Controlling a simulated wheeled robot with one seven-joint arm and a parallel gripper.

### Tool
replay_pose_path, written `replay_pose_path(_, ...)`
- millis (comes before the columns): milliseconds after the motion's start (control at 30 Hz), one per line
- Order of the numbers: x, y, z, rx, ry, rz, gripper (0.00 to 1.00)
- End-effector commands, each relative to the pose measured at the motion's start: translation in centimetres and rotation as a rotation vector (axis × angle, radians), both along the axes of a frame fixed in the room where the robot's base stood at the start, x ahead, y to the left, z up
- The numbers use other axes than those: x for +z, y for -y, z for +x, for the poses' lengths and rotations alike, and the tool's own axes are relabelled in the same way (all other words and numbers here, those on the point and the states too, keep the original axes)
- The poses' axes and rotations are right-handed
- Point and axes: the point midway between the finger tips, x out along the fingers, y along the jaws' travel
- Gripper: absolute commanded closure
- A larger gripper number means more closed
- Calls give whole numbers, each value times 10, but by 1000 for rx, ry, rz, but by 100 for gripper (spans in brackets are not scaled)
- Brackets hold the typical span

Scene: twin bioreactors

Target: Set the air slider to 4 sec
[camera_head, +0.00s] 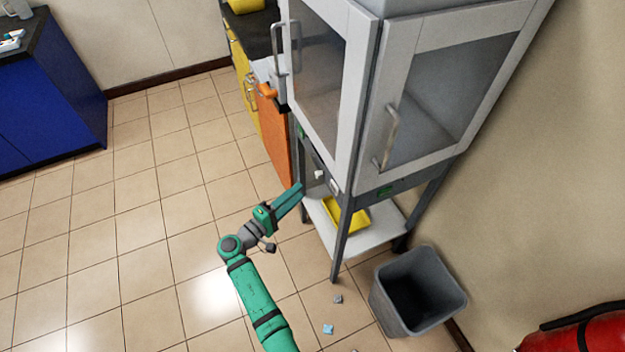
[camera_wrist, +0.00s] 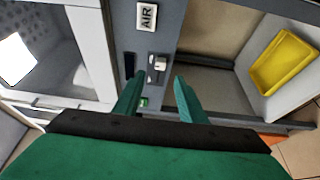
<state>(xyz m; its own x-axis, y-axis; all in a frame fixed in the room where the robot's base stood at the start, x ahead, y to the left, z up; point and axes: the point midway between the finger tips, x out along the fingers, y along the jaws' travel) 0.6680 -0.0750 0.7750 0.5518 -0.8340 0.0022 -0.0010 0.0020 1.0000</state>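The AIR label (camera_wrist: 147,16) is on a grey panel strip in the wrist view. Below it on the strip is a small pale slider knob (camera_wrist: 158,64), with a dark slot to its left. The scale marks are too small to read, so the setting cannot be told. My gripper (camera_wrist: 158,78) is open and empty, with its two green fingers apart and the knob showing between and just past their tips. Whether either finger touches the knob cannot be told. In the head view my gripper (camera_head: 301,186) is at the cabinet's front, beside the panel under the glass doors.
The glass-doored cabinet (camera_head: 362,85) stands on legs above a white shelf (camera_head: 375,238) with a yellow tray (camera_head: 347,215). A grey bin (camera_head: 417,291) is at its right. Small scraps lie on the floor nearby. The tiled floor left of my arm is clear.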

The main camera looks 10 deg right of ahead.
Motion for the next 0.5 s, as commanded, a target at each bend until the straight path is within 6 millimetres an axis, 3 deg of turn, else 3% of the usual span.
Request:
replay_pose_path(300, 0, 48, 31, -3, -1, 1, 62)
replay_pose_path(500, 0, 66, 43, 0, -1, 2, 62)
